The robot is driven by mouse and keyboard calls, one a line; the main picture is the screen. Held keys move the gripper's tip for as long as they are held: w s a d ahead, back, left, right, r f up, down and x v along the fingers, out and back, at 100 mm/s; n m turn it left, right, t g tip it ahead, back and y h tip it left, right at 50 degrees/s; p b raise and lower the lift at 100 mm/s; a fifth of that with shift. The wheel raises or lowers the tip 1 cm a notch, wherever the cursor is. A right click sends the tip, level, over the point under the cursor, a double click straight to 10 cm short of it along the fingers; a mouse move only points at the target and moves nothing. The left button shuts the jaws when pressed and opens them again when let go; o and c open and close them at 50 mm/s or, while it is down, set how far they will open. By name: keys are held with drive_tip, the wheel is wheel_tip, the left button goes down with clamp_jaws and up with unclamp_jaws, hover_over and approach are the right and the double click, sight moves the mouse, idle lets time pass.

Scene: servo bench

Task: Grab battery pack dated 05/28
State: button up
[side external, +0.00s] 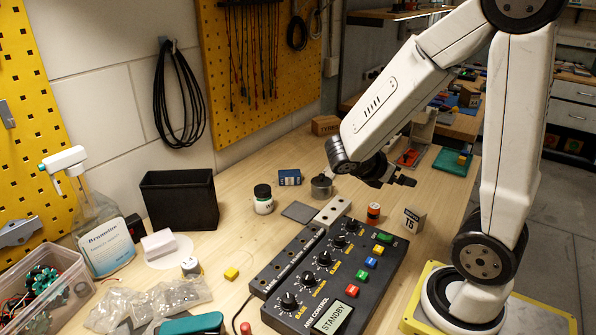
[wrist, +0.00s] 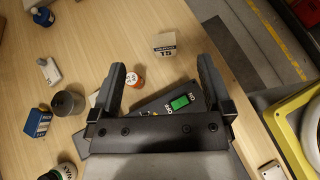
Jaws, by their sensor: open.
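No date 05/28 is readable in either view, so I cannot tell for sure which thing is the battery pack. A small blue box with pale markings (side external: 289,177) stands on the bench near the wall; it also shows at the left of the wrist view (wrist: 37,123).
A black control box (side external: 335,275) with knobs and buttons lies below and left of my gripper. A small white T5 block (side external: 414,219), a grey metal pot (side external: 321,186) and a dark-lidded jar (side external: 263,199) stand nearby. A black bin (side external: 180,200) is farther left.

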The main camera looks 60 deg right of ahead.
drive_tip(key=w+d+f+m+t+y, duration=0.1)
drive_tip(key=w+f+m+y, duration=0.2)
drive_tip(key=w+m+y, duration=0.85)
drive_tip(key=w+d+f+m+t+y, duration=0.15)
drive_tip(key=w+f+m+y, duration=0.35)
drive_tip(key=m, duration=1.1)
drive_tip(key=w+d+r+m+t+y, duration=0.2)
drive_tip(key=w+d+r+m+t, duration=0.2)
drive_tip(key=w+d+m+t, duration=0.25)
drive_tip(key=w+d+r+m+t+y, duration=0.1)
drive_tip(key=w+d+r+m+t, duration=0.25)
drive_tip(key=d+m+t, duration=0.45)
drive_tip(key=f, duration=0.4)
drive_tip(key=f+g, duration=0.1)
drive_tip(key=f, duration=0.3)
drive_tip(key=d+f+g, duration=0.1)
drive_tip(key=f, duration=0.3)
drive_tip(key=shift+w+f+n, duration=0.25)
drive_tip(key=shift+w+n, duration=0.1)
drive_tip(key=shift+n, duration=0.05)
drive_tip(key=shift+f, duration=0.3)
drive_tip(key=shift+w+a, duration=0.1)
drive_tip(key=shift+a, duration=0.05)
